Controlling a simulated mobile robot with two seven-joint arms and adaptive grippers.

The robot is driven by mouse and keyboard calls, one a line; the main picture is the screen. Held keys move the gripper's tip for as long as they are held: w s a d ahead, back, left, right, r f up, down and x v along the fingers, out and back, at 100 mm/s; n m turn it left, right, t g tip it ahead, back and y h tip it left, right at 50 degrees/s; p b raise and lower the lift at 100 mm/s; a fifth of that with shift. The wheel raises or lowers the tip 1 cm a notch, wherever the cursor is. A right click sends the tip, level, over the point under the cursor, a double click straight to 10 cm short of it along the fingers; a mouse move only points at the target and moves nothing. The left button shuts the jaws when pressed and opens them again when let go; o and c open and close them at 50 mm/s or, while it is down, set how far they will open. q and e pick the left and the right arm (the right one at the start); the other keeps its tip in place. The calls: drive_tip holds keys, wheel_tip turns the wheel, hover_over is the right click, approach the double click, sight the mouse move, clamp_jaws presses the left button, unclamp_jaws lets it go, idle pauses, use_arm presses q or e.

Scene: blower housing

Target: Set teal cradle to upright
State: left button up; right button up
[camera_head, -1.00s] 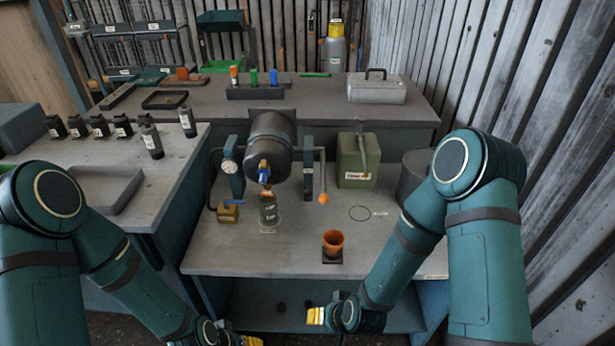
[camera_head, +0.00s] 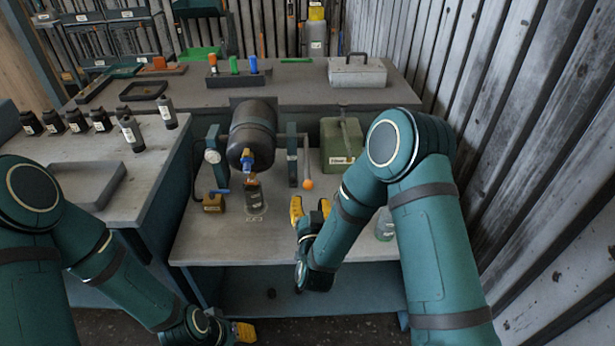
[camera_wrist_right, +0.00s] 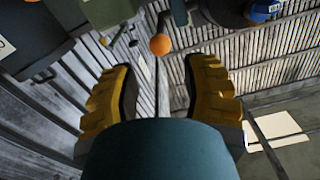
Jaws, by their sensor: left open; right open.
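The teal cradle (camera_head: 292,155) stands on the front bench, its teal posts on either side of a dark drum (camera_head: 252,130). The drum tilts toward me, its blue-and-brass tap above a dark bottle (camera_head: 253,196). A thin lever at the cradle's right side hangs down and ends in an orange ball (camera_head: 308,184). My right gripper (camera_head: 311,208) is open and empty, just in front of the ball. In the right wrist view the ball (camera_wrist_right: 160,45) lies ahead between the open fingers (camera_wrist_right: 163,70), apart from both. My left gripper (camera_head: 244,332) is open, low in front of the bench.
A green canister (camera_head: 341,145) stands right of the lever. A brass block with a blue handle (camera_head: 214,202) is left of the bottle. A clear jar (camera_head: 385,226) shows behind my right arm. The bench's front left is bare.

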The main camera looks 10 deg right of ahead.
sight(307, 176)
drive_tip(key=w, duration=0.3)
drive_tip(key=w+d, duration=0.1)
drive_tip(key=w, duration=0.3)
drive_tip(key=w+b, duration=0.1)
drive_tip(key=w, duration=0.3)
drive_tip(key=shift+d, duration=0.25)
clamp_jaws()
